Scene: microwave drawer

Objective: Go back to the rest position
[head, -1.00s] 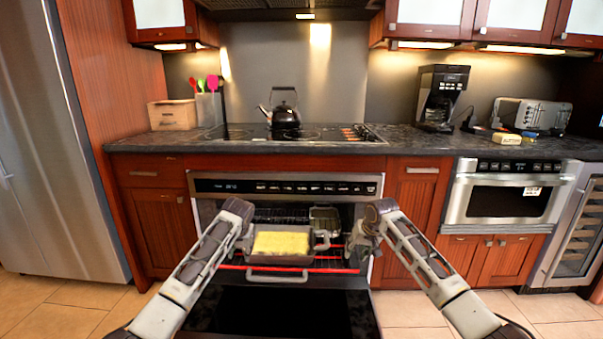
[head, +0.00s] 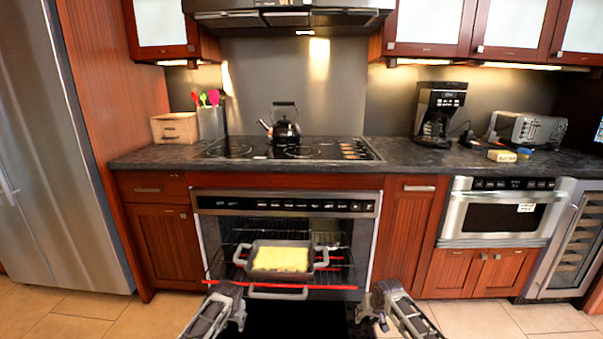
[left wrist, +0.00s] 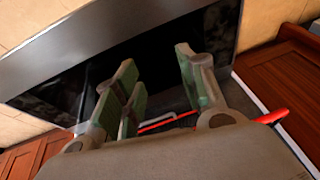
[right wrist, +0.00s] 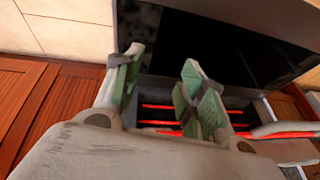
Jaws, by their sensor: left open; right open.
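My left gripper (head: 228,310) is low in front of the oven, left of the middle, and open and empty. Its spread fingers show in the left wrist view (left wrist: 158,90). My right gripper (head: 374,312) is at about the same height on the right side of the oven. Its fingers show open and empty in the right wrist view (right wrist: 165,88). Both grippers are apart from the baking pan (head: 263,273), a grey two-handled pan holding a yellow slab (head: 280,259). The pan sits on a rack inside the open oven.
The oven door (left wrist: 140,50) is folded down below the grippers. A red-edged rack (head: 336,287) crosses the oven opening. The kettle (head: 286,130), coffee maker (head: 437,112) and toaster (head: 530,128) stand on the counter (head: 408,155). Tiled floor (head: 470,312) is clear at the right.

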